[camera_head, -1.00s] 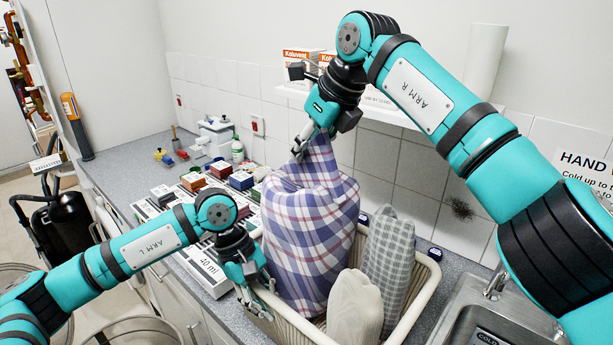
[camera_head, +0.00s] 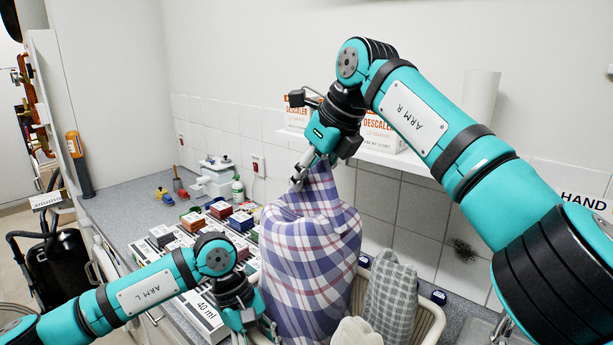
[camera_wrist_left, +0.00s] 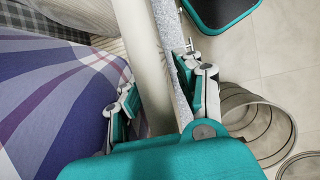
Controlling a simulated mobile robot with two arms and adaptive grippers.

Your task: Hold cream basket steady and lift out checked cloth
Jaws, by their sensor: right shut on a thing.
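The checked cloth (camera_head: 310,250), a bulging purple, white and red plaid bundle, stands tall out of the cream basket (camera_head: 432,325). My right gripper (camera_head: 298,178) is shut on its gathered top corner, and the cloth is drawn to a peak there. Its lower part is hidden inside the basket. My left gripper (camera_head: 255,330) is low at the basket's left side. In the left wrist view, the left gripper's fingers (camera_wrist_left: 162,95) stand apart on either side of the basket's rim (camera_wrist_left: 147,50), with a gap showing beside the right finger. The plaid cloth (camera_wrist_left: 60,90) lies close to the left finger.
A grey checked bundle (camera_head: 392,295) and a cream bundle (camera_head: 355,332) are also in the basket. Several small boxes (camera_head: 190,222) crowd the counter (camera_head: 130,215) behind my left arm. A wall shelf (camera_head: 405,160) with boxes is behind my right gripper.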

